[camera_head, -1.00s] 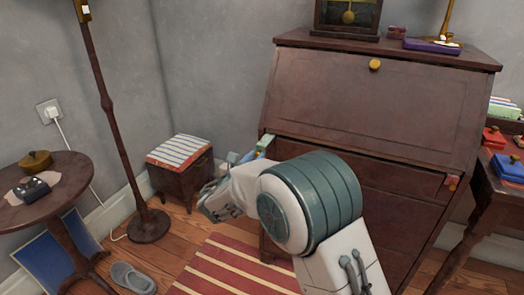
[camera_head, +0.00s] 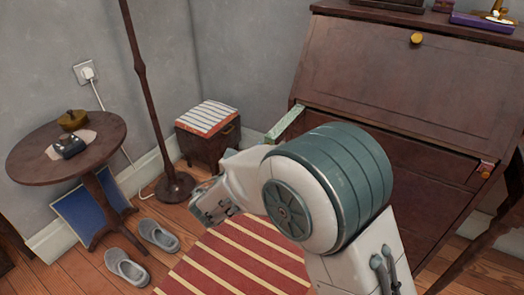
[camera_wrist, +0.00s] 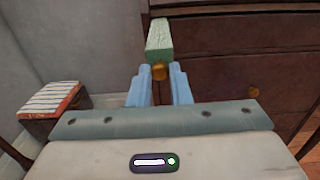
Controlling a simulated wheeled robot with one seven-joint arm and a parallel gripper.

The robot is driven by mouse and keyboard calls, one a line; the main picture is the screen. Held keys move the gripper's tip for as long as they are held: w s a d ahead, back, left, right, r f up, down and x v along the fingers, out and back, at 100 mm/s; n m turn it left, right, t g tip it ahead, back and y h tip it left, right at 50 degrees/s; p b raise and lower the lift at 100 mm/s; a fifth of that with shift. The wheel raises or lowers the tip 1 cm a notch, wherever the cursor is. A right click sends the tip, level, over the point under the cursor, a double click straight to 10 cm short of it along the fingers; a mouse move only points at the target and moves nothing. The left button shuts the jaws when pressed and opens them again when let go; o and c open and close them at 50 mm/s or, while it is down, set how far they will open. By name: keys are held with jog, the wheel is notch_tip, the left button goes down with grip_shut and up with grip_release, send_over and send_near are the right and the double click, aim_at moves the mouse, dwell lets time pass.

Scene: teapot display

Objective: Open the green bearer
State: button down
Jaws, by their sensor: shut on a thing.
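The green bearer (camera_head: 286,123) is a pale green bar at the left of the desk, just under its sloped front. It sticks out well past the desk front. In the wrist view the green bearer (camera_wrist: 159,38) points toward me, with a brass knob (camera_wrist: 160,73) on its end. My gripper (camera_wrist: 160,82) has its two blue fingers shut on this knob, one on each side. In the head view my arm hides the fingers and the knob.
The sloped desk front (camera_head: 390,85) is closed, with a brass knob. A red-ended bearer (camera_head: 485,169) sits flush at the right. A striped stool (camera_head: 208,118), a floor lamp (camera_head: 175,187), a round table (camera_head: 30,165) and slippers (camera_head: 127,268) stand left. A striped rug (camera_head: 235,262) lies in front.

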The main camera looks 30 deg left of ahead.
jog(key=c, duration=1.3)
grip_release()
jog(key=shift+c, duration=0.2)
jog(key=s+a+p, duration=0.1)
jog(key=s+p, duration=0.2)
jog(key=s, duration=1)
jog(key=shift+s, duration=0.4)
